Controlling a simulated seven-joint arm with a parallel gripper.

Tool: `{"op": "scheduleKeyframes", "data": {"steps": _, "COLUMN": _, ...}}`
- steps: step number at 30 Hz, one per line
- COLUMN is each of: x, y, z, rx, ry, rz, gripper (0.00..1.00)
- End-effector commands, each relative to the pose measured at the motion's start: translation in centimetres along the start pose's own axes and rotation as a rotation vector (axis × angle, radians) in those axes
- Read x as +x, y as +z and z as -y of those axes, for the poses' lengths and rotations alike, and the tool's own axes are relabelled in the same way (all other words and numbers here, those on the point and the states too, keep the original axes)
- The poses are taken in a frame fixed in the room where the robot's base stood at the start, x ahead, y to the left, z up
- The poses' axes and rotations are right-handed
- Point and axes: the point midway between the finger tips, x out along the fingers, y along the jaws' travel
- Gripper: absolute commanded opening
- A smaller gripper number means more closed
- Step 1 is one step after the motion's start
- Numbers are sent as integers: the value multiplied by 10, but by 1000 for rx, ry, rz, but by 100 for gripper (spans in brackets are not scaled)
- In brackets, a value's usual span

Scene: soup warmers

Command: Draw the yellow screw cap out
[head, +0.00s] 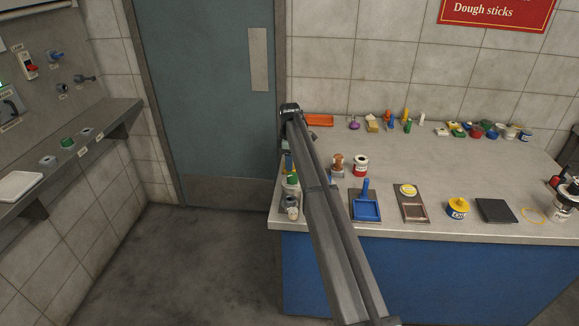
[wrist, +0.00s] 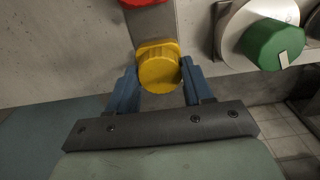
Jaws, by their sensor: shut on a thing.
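The yellow screw cap (wrist: 160,74) is in the middle of the wrist view, round with a ridged edge. My gripper (wrist: 159,70) is shut on it, with one blue finger at each side. A yellow collar shows just behind the cap, against a grey strip (wrist: 151,24). I cannot tell whether the cap touches the strip. In the head view my arm hides most of the gripper and the cap, near the counter's left end.
A red cap (wrist: 143,2) sits farther along the strip. A green cap (wrist: 274,44) on a white round base is to the right. On the counter (head: 330,222) stand a blue tray (head: 366,208), a yellow-topped tin (head: 457,208) and a black pad (head: 496,210).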

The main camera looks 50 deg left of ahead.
Motion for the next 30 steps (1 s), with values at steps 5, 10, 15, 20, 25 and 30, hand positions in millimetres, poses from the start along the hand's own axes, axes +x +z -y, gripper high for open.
{"op": "scheduleKeyframes", "data": {"steps": 5, "x": -2, "y": 0, "z": 0, "rx": 0, "ry": 0, "rz": 0, "gripper": 14}}
{"op": "scheduleKeyframes", "data": {"steps": 10, "x": -4, "y": 0, "z": 0, "rx": 0, "ry": 0, "rz": 0, "gripper": 14}}
{"op": "scheduleKeyframes", "data": {"steps": 15, "x": -6, "y": 0, "z": 0, "rx": 0, "ry": 0, "rz": 0, "gripper": 14}}
{"op": "scheduleKeyframes", "data": {"steps": 20, "x": -8, "y": 0, "z": 0, "rx": 0, "ry": 0, "rz": 0, "gripper": 14}}
{"op": "scheduleKeyframes", "data": {"steps": 25, "x": -10, "y": 0, "z": 0, "rx": 0, "ry": 0, "rz": 0, "gripper": 14}}
{"op": "scheduleKeyframes", "data": {"steps": 30, "x": -12, "y": 0, "z": 0, "rx": 0, "ry": 0, "rz": 0, "gripper": 14}}
